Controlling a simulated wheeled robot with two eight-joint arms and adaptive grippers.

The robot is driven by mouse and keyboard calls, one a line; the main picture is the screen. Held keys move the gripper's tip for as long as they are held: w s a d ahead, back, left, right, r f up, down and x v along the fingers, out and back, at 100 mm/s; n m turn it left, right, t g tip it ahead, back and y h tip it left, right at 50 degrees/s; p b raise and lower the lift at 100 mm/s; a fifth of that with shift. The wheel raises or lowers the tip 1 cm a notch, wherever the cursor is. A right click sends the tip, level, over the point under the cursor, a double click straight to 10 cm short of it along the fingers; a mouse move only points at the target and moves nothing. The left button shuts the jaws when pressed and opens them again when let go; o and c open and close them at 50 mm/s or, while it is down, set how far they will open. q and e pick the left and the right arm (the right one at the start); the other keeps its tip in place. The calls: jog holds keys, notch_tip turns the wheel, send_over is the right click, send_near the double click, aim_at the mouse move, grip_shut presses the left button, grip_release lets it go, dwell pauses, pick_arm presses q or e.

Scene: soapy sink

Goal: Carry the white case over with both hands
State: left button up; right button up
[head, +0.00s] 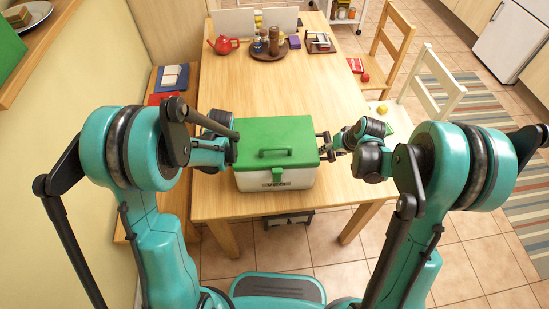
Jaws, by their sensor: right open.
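The white case (274,180) has a green lid with a green handle on top and a green latch in front. It stands upright near the front edge of the wooden table. My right gripper (324,147) is open at the case's right side, with its fingertips close to the lid's edge; I cannot tell whether they touch. My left gripper (232,150) is at the case's left side, close against it. Its fingers are mostly hidden by my own arm, so their opening does not show.
The wooden table (330,92) is bare behind the case. Chairs stand at the right, a bench (180,125) at the left.

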pick_arm(q)
jog(key=shift+w+a+f, duration=0.1)
jog(key=shift+w+f, duration=0.05)
jog(key=shift+f, duration=0.35)
pick_arm(e)
jog(key=shift+w+a+f, duration=0.1)
jog(key=shift+f, duration=0.2)
pick_arm(q)
grip_shut()
pick_arm(e)
jog(key=c, duration=0.9)
grip_shut()
